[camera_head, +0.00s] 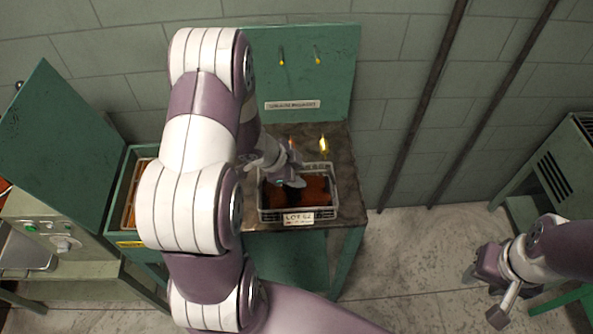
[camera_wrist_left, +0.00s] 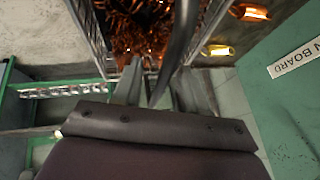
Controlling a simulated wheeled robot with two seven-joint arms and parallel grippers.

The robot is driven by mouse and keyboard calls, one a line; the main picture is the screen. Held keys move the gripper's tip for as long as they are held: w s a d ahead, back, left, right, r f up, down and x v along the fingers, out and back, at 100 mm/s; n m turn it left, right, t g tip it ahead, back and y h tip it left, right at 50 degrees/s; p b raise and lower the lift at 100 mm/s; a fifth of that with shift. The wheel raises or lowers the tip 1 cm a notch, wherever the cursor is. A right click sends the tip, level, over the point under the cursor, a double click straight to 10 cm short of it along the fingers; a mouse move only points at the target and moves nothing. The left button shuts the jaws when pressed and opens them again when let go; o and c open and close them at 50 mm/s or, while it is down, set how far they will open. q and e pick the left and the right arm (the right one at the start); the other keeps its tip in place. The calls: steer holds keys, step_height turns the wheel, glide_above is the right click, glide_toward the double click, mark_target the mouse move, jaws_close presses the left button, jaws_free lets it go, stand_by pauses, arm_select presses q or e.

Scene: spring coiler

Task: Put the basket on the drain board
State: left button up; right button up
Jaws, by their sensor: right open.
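The basket (camera_head: 328,206) is a grey wire crate of reddish-brown pieces with a "LOT" tag on its front. It appears upright on the dark top of the drain board (camera_head: 344,155), near the front edge. The green back panel has a sign, partly readable as "N BOARD" in the left wrist view (camera_wrist_left: 294,58). My left gripper (camera_head: 292,183) is over the basket's middle. In the left wrist view its fingers (camera_wrist_left: 160,75) are apart, with a dark handle bar (camera_wrist_left: 182,35) between them. My right gripper (camera_head: 484,297) is open and empty, low at right.
A green open-lidded tank (camera_head: 125,205) stands left of the drain board, beside a control box (camera_head: 60,240). Dark pipes (camera_head: 425,95) run down the wall.

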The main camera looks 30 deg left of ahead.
arm_select(q)
steer(key=shift+r, duration=0.15)
steer(key=s+a+r+n+y+p, duration=0.25)
steer(key=r+n+y+p, duration=0.2)
steer(key=r, duration=0.95)
steer(key=s+d+r+n+g+h, duration=0.1)
steer(key=s+d+n+g, duration=0.2)
steer(key=s+d+n, duration=0.4)
steer(key=s+d, duration=0.2)
steer(key=s, duration=0.1)
steer(key=shift+d+r+n+g+b, duration=0.15)
steer(key=shift+d+n+g+b, duration=0.15)
steer(key=shift+n+g, duration=0.1)
